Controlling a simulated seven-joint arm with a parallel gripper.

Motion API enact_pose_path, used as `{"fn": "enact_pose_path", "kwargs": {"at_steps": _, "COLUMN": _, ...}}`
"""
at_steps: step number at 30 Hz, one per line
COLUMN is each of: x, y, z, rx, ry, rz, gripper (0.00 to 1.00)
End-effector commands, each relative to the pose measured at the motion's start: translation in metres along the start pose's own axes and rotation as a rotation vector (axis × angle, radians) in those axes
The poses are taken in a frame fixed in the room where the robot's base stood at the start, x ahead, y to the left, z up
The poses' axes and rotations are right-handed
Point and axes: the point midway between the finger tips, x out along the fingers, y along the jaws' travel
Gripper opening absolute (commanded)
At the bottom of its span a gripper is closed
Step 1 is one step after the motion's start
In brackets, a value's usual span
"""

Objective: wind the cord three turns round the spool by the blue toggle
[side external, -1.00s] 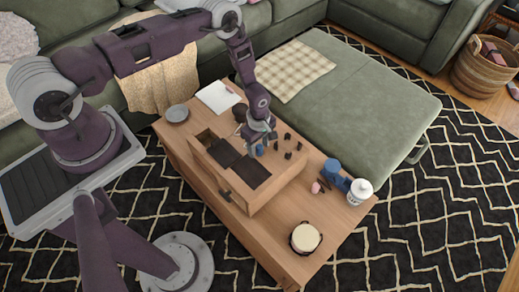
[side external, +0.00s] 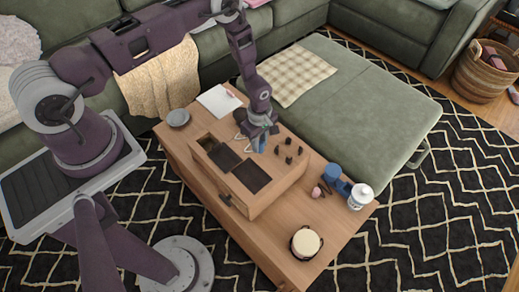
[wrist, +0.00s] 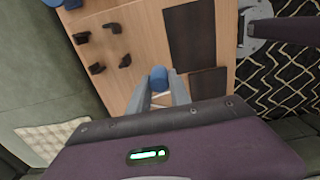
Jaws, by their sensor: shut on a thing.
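My gripper (wrist: 158,86) is shut on the blue toggle (wrist: 158,79), which shows between the fingertips in the wrist view. In the side view my gripper (side external: 259,143) is low over the wooden box on the coffee table, left of several dark upright pegs (side external: 288,160). The pegs also show at the upper left of the wrist view (wrist: 97,68). I cannot make out the cord's path, and I cannot tell which piece is the spool. No turns of cord can be seen.
The wooden box (side external: 258,207) has dark panels (side external: 251,175) on top. To its right on the table (side external: 282,244) are a blue object (side external: 333,170), a white jar (side external: 360,195) and a round drum-like object (side external: 306,242). A paper (side external: 219,100) and a grey dish (side external: 178,118) lie behind.

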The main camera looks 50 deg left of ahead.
Motion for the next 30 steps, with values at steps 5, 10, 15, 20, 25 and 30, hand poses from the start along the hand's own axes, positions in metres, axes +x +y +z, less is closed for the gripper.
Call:
{"fn": "enact_pose_path", "kwargs": {"at_steps": 5, "x": -0.041, "y": 0.001, "z": 0.000, "rx": 0.000, "ry": 0.000, "rz": 0.002, "gripper": 0.00}}
{"fn": "enact_pose_path", "kwargs": {"at_steps": 10, "x": -0.053, "y": 0.000, "z": 0.005, "rx": -0.097, "ry": 0.001, "rz": -0.001, "gripper": 0.00}}
{"fn": "enact_pose_path", "kwargs": {"at_steps": 15, "x": -0.052, "y": 0.005, "z": -0.011, "rx": -0.379, "ry": 0.002, "rz": -0.003, "gripper": 0.00}}
{"fn": "enact_pose_path", "kwargs": {"at_steps": 20, "x": -0.047, "y": -0.013, "z": -0.055, "rx": -0.646, "ry": 0.000, "rz": -0.009, "gripper": 0.00}}
{"fn": "enact_pose_path", "kwargs": {"at_steps": 25, "x": -0.044, "y": -0.035, "z": -0.079, "rx": -0.756, "ry": -0.002, "rz": -0.005, "gripper": 0.00}}
{"fn": "enact_pose_path", "kwargs": {"at_steps": 30, "x": -0.044, "y": -0.042, "z": -0.088, "rx": -0.786, "ry": 0.001, "rz": -0.001, "gripper": 0.00}}
